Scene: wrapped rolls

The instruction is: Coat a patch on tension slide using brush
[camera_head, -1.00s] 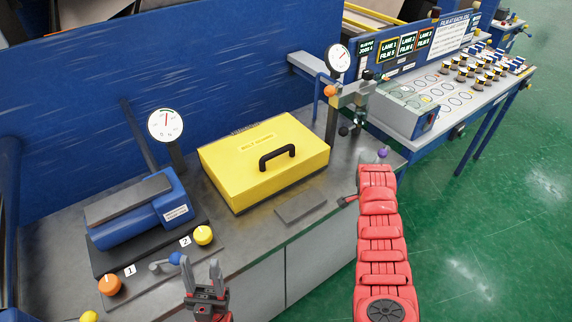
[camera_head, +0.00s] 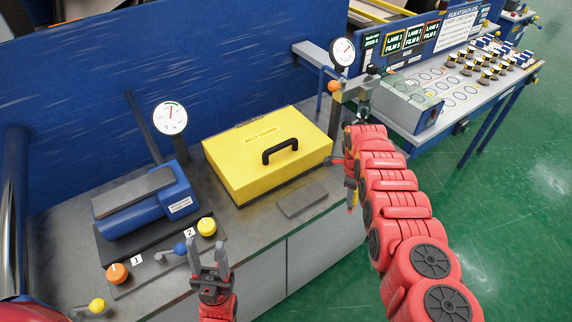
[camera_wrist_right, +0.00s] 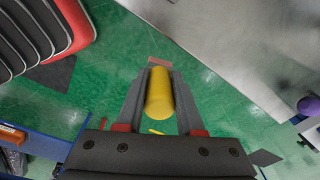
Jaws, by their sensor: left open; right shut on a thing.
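My right gripper (camera_wrist_right: 160,95) is shut on a yellow cylinder (camera_wrist_right: 159,93), seemingly the brush handle; a small brownish-pink end (camera_wrist_right: 157,62) shows beyond it. In the head view my right gripper (camera_head: 351,188) hangs in front of the bench, right of the yellow belt guard box, mostly behind my arm. My left gripper (camera_head: 208,256) is open and empty at the bench's front edge, fingers up, near a blue-knobbed lever (camera_head: 180,248). No part is labelled tension slide; a blue motor (camera_head: 150,204) sits on a dark base (camera_head: 110,252) with knobs numbered 1 and 2.
The yellow belt guard box (camera_head: 262,152) fills the middle of the bench, with a flat grey plate (camera_head: 302,199) before it. Dial gauges stand at left (camera_head: 170,117) and right (camera_head: 342,51). A side table (camera_head: 465,92) holds several small rolls. Green floor lies open at right.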

